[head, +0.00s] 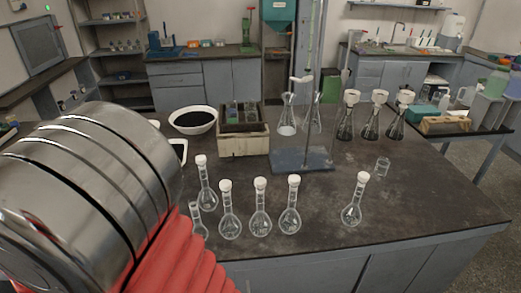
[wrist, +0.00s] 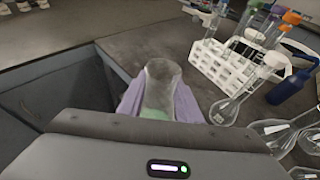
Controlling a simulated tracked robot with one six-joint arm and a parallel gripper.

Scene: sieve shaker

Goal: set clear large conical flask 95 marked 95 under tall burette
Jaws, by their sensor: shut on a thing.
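In the wrist view my gripper (wrist: 158,100) is shut, its purple finger pads on either side of a clear glass flask (wrist: 162,72) with a wide round mouth and a greenish patch low down. Its lower body and any number are hidden. In the head view my arm covers the left, and the gripper and held flask do not show. The tall burette (head: 312,45) stands upright on a rod above a dark base plate (head: 290,163) at the bench's middle. A clear conical flask (head: 287,122) stands at the plate's far edge; no marking is readable.
Several white-capped round flasks (head: 260,222) line the near bench edge; another (head: 354,203) and a small beaker (head: 382,167) stand right. Dark-filled conical flasks (head: 371,120) stand beyond the stand. A wooden crate (head: 243,143) and a white bowl (head: 195,121) stand left. A white tube rack (wrist: 228,70) shows in the wrist view.

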